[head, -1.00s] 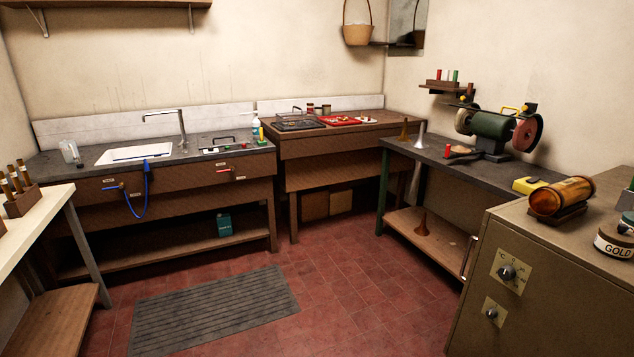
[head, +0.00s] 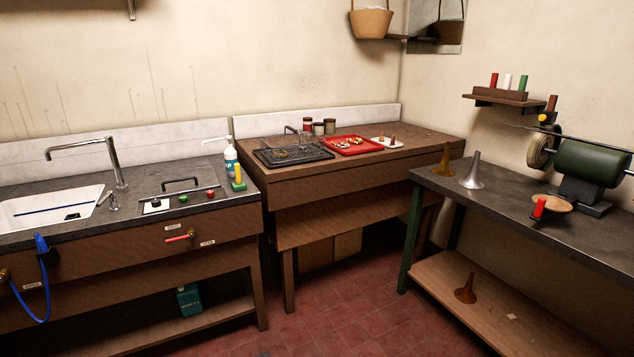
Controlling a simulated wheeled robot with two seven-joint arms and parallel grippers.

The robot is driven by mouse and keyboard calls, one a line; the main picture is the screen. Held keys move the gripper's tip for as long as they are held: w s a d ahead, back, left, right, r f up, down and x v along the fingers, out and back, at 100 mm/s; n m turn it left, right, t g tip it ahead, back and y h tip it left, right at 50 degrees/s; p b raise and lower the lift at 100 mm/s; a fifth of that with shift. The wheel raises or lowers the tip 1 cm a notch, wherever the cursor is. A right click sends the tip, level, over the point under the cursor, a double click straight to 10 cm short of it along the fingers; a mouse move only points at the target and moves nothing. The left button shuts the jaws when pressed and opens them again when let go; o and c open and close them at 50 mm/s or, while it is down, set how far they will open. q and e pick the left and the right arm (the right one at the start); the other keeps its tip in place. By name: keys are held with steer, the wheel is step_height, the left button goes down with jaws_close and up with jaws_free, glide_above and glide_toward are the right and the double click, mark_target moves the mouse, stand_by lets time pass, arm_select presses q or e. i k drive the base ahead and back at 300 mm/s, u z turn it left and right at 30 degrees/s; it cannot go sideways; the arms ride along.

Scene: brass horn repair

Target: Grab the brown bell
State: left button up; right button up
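A brown, horn-shaped bell (head: 466,292) stands mouth down on the wooden lower shelf (head: 425,272) of the right bench. A second bell (head: 445,164), golden brown, stands mouth down on the dark top of the same bench (head: 520,203). A silver-grey bell (head: 472,177) stands just right of it. All three stand flared end down with the narrow end up, and nothing touches them. Neither of my grippers is in the head view.
A green grinder (head: 590,165) sits on the right bench, with a red-handled tool (head: 540,207) in front. A wooden table (head: 290,187) holds a black rack and red tray (head: 351,146). The sink counter (head: 150,222) is at left. Red tiled floor (head: 340,325) lies clear between them.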

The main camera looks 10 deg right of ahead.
mark_target(465, 295)
steer(key=i, duration=0.8)
steer(key=z, duration=2)
steer(key=i, duration=2.2)
steer(key=z, duration=0.9)
steer(key=i, duration=0.65)
steer(key=u, duration=0.15)
